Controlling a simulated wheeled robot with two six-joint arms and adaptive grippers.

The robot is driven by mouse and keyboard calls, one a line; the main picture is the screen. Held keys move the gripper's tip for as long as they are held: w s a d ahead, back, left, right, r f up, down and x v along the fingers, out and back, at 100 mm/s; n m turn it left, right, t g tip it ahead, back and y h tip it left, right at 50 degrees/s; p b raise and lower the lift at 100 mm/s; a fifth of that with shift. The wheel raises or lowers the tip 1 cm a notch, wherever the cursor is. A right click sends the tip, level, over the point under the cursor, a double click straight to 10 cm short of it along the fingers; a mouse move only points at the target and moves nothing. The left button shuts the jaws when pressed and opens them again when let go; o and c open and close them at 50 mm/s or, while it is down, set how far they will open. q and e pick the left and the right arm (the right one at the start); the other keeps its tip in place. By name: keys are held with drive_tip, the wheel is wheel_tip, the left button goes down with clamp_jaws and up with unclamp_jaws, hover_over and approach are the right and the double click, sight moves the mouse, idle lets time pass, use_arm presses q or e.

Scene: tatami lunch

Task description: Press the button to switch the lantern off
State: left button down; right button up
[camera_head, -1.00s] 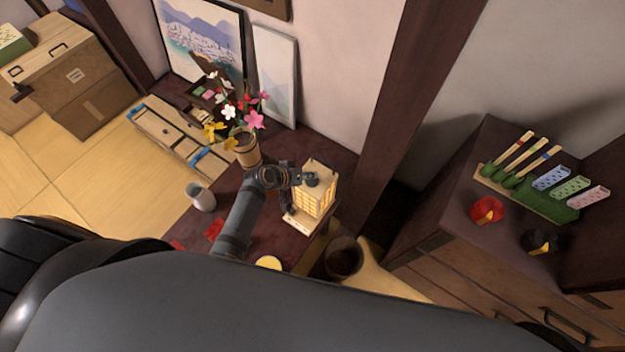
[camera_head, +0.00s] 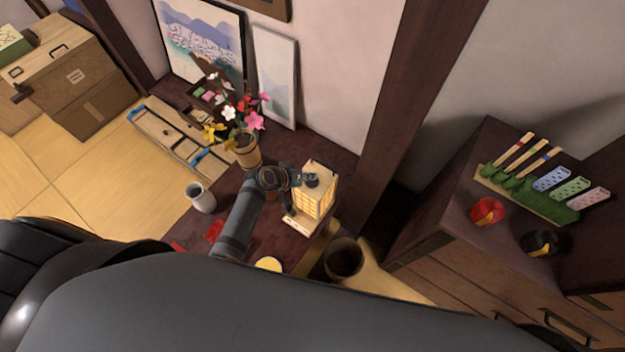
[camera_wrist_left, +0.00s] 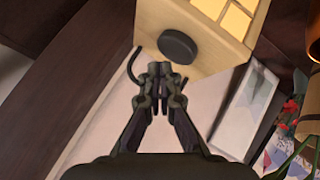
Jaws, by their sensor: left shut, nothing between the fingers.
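The lantern (camera_head: 327,193) is a pale wooden box with glowing yellow panes, standing on the dark low table (camera_head: 278,238). Its lit panes also show at the top of the left wrist view (camera_wrist_left: 235,22). A round black button (camera_wrist_left: 178,46) sits on the lantern's wooden face in that view. My left gripper (camera_head: 299,177) is at the lantern's top, its arm coming from lower left. In the left wrist view its shut, empty fingertips (camera_wrist_left: 160,72) are just below the button. A small gap shows there, though contact is hard to judge. My right gripper is out of view.
A flower pot (camera_head: 247,153) and a grey-white cup (camera_head: 201,197) stand left of the lantern. Framed pictures (camera_head: 276,75) lean on the wall behind. A dark bin (camera_head: 343,260) is below right, and a wooden cabinet (camera_head: 450,215) stands further right.

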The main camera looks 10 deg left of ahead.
sight(310, 182)
use_arm(q)
drive_tip(key=shift+f, duration=0.1)
drive_tip(key=shift+f, duration=0.35)
drive_tip(key=shift+f+b, duration=0.4)
drive_tip(key=shift+b, duration=0.15)
drive_tip(key=shift+r, duration=0.1)
idle(0.3)
drive_tip(key=shift+r+p, duration=0.75)
drive_tip(key=shift+p, duration=0.15)
wheel_tip(310, 182, up, 6)
drive_tip(key=p, duration=0.6)
drive_tip(key=shift+f, duration=0.1)
